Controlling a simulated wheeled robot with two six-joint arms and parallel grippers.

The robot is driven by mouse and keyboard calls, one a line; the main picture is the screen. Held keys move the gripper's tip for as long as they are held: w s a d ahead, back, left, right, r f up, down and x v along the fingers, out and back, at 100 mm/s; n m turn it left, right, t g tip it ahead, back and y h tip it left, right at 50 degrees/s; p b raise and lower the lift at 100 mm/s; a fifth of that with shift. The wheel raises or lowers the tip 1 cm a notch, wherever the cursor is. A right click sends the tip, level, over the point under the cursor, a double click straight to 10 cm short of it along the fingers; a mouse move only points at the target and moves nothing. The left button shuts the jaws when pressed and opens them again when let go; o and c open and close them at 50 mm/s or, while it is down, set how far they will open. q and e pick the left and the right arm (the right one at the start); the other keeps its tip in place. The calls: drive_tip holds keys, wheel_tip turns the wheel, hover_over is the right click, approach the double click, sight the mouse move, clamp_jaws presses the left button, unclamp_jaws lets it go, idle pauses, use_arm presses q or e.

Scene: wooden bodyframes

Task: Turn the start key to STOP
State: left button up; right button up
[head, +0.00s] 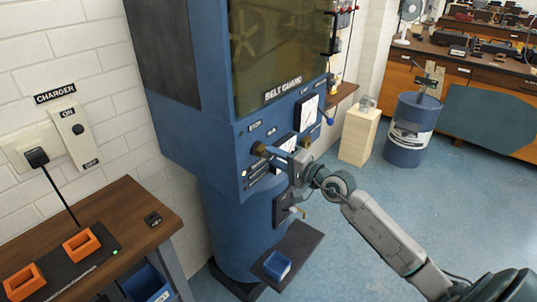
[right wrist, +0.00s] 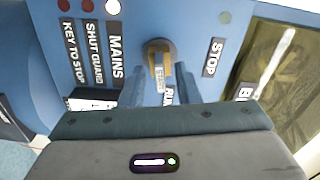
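The start key (right wrist: 158,68), with a brass-coloured bow and a grey tag, sits in a round lock on the blue machine's panel (head: 237,135). In the right wrist view its long side runs down toward the partly hidden RUN label (right wrist: 168,97). The STOP label (right wrist: 213,57) is to its right. My right gripper (right wrist: 161,82) is at the key, one finger on each side. The fingers stand apart, with some panel showing between them; I see no firm contact. In the head view the right gripper (head: 275,152) hides part of the lock area. My left gripper is out of view.
The MAINS lamp (right wrist: 113,7) glows white beside two dark red lamps. The belt guard (head: 280,45) is above the panel. A wooden bench (head: 140,205) stands at left, a blue bin (head: 277,265) below, and a blue drum (head: 408,150) at right.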

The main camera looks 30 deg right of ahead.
drive_tip(key=c, duration=0.6)
clamp_jaws()
use_arm(q)
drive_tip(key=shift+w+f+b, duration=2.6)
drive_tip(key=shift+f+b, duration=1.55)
drive_tip(key=shift+b, duration=1.55)
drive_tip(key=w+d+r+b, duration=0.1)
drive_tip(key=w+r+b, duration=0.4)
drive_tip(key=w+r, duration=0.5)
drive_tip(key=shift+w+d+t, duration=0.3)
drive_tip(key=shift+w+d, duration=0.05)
use_arm(e)
drive_tip(key=shift+n, duration=4.6)
